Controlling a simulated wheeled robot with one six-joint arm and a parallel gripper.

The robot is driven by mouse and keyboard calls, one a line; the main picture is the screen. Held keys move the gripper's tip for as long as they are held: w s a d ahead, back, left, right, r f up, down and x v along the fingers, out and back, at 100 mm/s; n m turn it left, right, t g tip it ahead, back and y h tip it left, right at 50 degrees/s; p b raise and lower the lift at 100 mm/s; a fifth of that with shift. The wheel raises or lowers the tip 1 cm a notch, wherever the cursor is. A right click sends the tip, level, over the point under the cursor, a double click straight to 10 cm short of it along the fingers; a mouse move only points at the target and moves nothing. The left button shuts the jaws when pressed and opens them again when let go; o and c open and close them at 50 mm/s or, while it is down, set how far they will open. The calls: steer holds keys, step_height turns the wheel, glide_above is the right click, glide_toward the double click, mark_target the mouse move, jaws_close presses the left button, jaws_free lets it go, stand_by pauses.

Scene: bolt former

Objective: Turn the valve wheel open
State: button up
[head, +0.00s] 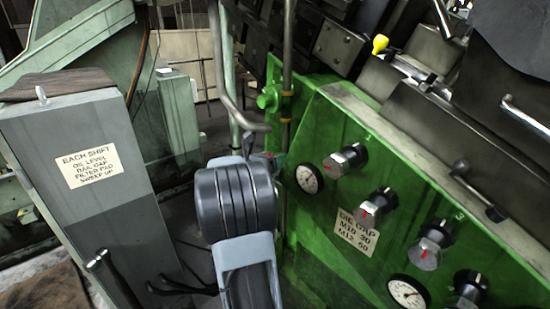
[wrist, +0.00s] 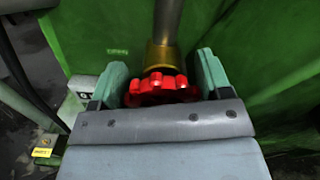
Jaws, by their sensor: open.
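The valve wheel (wrist: 163,89) is red with a lobed rim, below a brass fitting (wrist: 160,56) on a grey pipe in the wrist view. My gripper (wrist: 162,76) is open, with one teal finger on each side of the wheel. A small gap shows at the right finger; the left finger is very close to the rim, and I cannot tell whether it touches. The near part of the wheel is hidden behind the gripper body. In the head view my gripper (head: 262,156) is by the pipe at the green panel, and my arm mostly hides the wheel.
The green panel (head: 330,240) with knobs and gauges stands close on the right. A grey cabinet (head: 95,190) with a notice stands on the left. The upright pipe (head: 288,60) rises above the valve. A yellow tag (wrist: 42,152) lies low left in the wrist view.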

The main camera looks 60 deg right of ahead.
steer(key=shift+s+d, duration=0.1)
steer(key=shift+d, duration=0.15)
steer(key=c, duration=0.6)
steer(key=shift+r+n+p, duration=0.2)
steer(key=shift+n+p, duration=0.3)
steer(key=shift+p, duration=0.3)
steer(key=shift+c, duration=0.2)
steer(key=shift+f+n+p, duration=0.2)
steer(key=shift+n+p, duration=0.2)
steer(key=o, duration=0.6)
steer(key=shift+o, duration=0.2)
steer(key=b+v, duration=0.2)
steer(key=v, duration=1.1)
steer(key=shift+w+a, duration=0.25)
steer(key=shift+a, duration=0.1)
